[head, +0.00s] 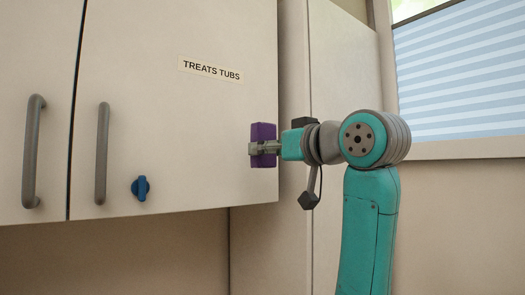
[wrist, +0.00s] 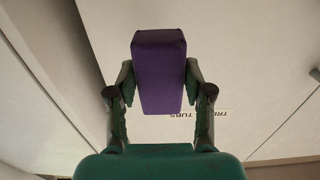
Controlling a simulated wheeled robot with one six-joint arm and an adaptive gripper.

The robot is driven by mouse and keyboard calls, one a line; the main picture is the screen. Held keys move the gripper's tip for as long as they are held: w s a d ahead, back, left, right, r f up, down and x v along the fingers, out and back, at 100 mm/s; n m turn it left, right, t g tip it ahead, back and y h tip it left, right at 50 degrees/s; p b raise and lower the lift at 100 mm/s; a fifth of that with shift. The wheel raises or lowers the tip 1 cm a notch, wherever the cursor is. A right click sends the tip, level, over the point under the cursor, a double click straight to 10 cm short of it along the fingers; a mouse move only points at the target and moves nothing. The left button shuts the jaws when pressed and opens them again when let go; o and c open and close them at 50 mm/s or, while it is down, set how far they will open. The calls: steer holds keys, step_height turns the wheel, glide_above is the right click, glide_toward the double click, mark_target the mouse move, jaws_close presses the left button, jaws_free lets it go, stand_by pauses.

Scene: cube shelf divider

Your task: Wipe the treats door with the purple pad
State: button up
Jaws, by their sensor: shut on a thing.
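The treats door (head: 190,110) is a cream cabinet door with a "TREATS TUBS" label (head: 211,69), a grey bar handle (head: 101,153) and a blue knob (head: 141,188). My gripper (head: 262,148) is shut on the purple pad (head: 264,131), near the door's right edge and below the label's height. In the wrist view the purple pad (wrist: 160,70) sits between both fingers, with the door (wrist: 115,30) behind it. The pad covers part of the label there. I cannot tell whether the pad touches the door.
Another cabinet door with a grey handle (head: 33,151) is at the left. A tall cream panel (head: 342,80) stands to the right of the treats door, behind my arm. A window with a striped blind (head: 460,70) is at the far right. The space below the cabinet looks clear.

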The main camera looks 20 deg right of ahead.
steer(key=shift+s, duration=0.2)
steer(key=v, duration=0.3)
stand_by(0.5)
steer(key=shift+d, duration=0.1)
stand_by(0.3)
